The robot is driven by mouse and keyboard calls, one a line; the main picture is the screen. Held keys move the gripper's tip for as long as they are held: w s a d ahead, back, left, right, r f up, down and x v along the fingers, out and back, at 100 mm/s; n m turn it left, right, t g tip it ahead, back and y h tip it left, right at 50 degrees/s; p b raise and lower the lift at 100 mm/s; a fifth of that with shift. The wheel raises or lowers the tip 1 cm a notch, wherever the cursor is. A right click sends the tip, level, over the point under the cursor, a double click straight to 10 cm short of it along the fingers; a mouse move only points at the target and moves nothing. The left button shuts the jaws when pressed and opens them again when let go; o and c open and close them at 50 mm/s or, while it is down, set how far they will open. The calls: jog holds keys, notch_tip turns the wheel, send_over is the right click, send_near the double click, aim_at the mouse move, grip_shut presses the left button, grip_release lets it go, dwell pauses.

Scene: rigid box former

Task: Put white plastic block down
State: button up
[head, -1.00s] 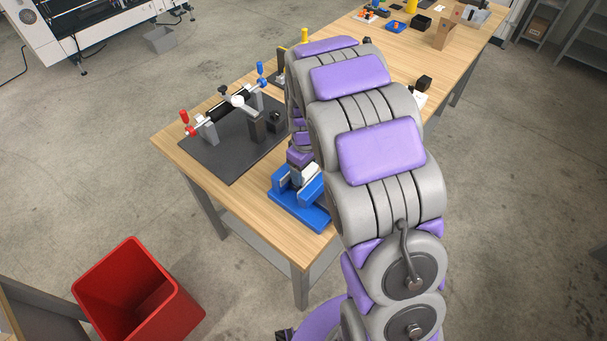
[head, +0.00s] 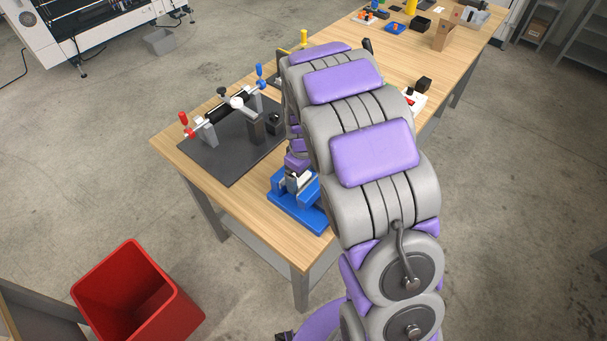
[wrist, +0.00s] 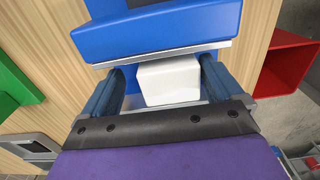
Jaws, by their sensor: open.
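The white plastic block (wrist: 168,80) sits at the blue vise-like fixture (wrist: 155,32), against its pale jaw edge in the wrist view. My gripper (wrist: 165,88) is open, with one dark blue finger on each side of the block. Narrow gaps show between the block and both fingers. In the head view, the blue fixture (head: 287,212) stands at the near end of the wooden table, and my gripper (head: 298,180) is right over it. My arm hides part of the fixture, and the block is hard to make out there.
A dark mat (head: 215,150) carries a roller rig with red and blue handles, left of the fixture. A red bin (head: 138,292) stands on the floor by the near table end. A green object (wrist: 14,90) lies left in the wrist view. Several items crowd the far table end.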

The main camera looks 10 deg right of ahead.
jog(key=shift+a+r, duration=0.15)
jog(key=shift+r, duration=0.25)
notch_tip(320, 180, up, 11)
jog(key=p, duration=0.3)
jog(key=s+r+m+g, duration=0.1)
jog(key=s+r+m, duration=0.2)
jog(key=s, duration=1.4)
jog(key=s+r+m, duration=0.4)
jog(key=s+r, duration=0.1)
jog(key=s, duration=1.2)
jog(key=shift+s+g, duration=0.15)
jog(key=shift+g, duration=0.25)
